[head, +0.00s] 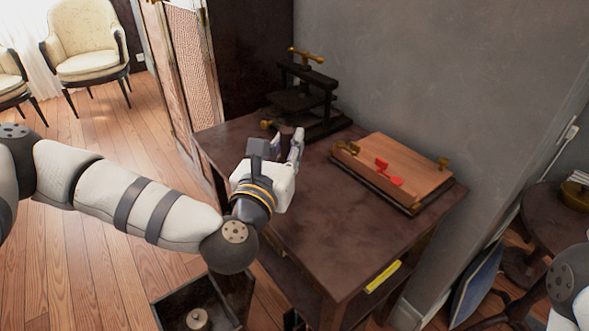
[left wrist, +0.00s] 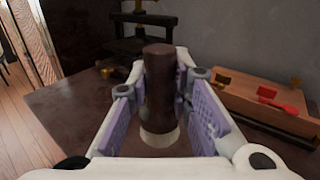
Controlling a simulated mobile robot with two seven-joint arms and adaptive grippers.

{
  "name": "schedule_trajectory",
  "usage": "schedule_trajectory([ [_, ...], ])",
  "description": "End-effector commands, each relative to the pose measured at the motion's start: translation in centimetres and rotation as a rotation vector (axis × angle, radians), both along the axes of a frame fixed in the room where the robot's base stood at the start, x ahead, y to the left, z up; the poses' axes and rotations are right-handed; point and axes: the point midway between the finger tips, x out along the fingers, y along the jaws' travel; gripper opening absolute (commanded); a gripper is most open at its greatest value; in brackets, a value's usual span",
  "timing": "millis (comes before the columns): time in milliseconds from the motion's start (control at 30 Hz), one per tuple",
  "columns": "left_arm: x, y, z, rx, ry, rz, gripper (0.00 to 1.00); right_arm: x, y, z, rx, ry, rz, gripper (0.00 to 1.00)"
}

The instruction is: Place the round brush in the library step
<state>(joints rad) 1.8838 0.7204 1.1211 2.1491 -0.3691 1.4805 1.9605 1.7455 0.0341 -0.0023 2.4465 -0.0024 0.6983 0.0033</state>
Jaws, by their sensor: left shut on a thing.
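My left gripper (head: 284,147) is over the brown table, near its far left part. In the left wrist view its two padded fingers (left wrist: 160,100) are shut on the round brush (left wrist: 157,85), a dark brown upright cylinder with a pale band low down. In the head view the brush is mostly hidden by the gripper. A dark, open-topped box, which looks like the library step (head: 172,312), stands on the floor at the bottom, left of the table. A round wooden thing (head: 197,319) shows inside it. My right gripper is out of view.
The brown table (head: 320,245) bears a black press (head: 305,100) at the back and a wooden board (head: 405,165) with a red tool (head: 388,172). A yellow strip (head: 383,277) shows on the table's side. The table's front top is clear. Chairs (head: 85,45) stand far left.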

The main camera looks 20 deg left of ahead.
Motion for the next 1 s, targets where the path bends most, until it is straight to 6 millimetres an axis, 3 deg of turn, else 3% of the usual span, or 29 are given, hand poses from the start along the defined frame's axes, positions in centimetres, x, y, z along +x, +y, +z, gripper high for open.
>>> schedule_trajectory([
  [33, 0.8, -0.2, -1.7, 0.003, 0.008, 0.001, 0.0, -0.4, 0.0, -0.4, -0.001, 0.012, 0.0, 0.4],
  [267, 2.8, -0.5, -3.8, 0.001, 0.003, 0.0, 0.0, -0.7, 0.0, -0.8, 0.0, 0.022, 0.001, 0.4],
  [433, 3.1, -0.6, -6.8, 0.002, 0.007, 0.0, 0.0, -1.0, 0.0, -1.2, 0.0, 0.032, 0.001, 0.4],
  [800, 3.0, -0.5, -7.5, 0.0, 0.003, 0.0, 0.0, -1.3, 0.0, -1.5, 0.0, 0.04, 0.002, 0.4],
  [833, 3.0, -0.5, -7.5, 0.001, 0.003, 0.0, 0.21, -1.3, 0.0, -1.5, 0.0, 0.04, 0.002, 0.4],
  [900, 3.0, -0.5, -7.3, 0.001, 0.001, 0.0, 0.37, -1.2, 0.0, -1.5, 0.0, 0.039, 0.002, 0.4],
  [1000, 3.0, -0.5, -7.3, 0.001, 0.001, 0.0, 0.39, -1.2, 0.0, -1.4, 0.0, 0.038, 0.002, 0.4],
])
